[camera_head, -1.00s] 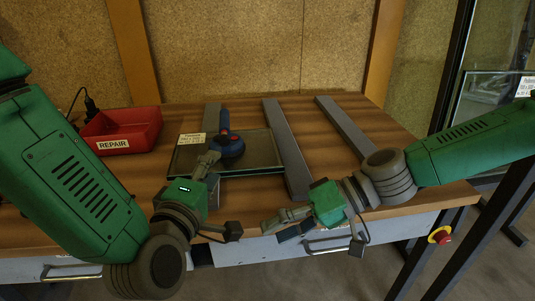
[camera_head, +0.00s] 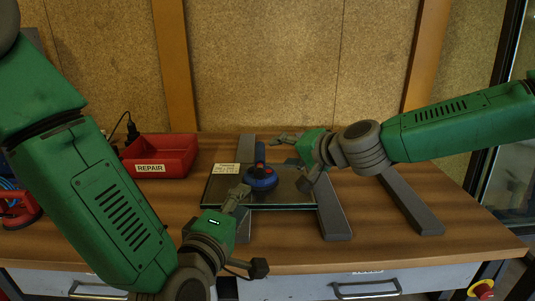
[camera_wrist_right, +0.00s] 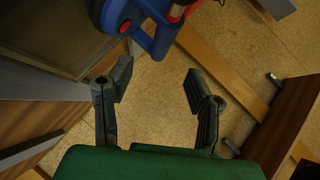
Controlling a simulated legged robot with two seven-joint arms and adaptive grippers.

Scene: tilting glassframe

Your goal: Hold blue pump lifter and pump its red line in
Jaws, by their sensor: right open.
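The blue pump lifter (camera_head: 263,179) sits on a glass pane (camera_head: 293,200), its handle pointing toward the back wall. In the right wrist view the blue lifter (camera_wrist_right: 147,38) shows at the top, with a red button and a red part beside it. My left gripper (camera_head: 240,192) is at the near left side of the lifter; whether its fingers are open or touch it is unclear.
The pane lies across grey bars (camera_head: 333,215) on the wooden table (camera_head: 400,255). A white label (camera_head: 225,168) is at the pane's left. A red REPAIR bin (camera_head: 165,155) stands at back left. A red item (camera_head: 20,212) is at far left. A grey bar (camera_head: 410,203) lies at right.

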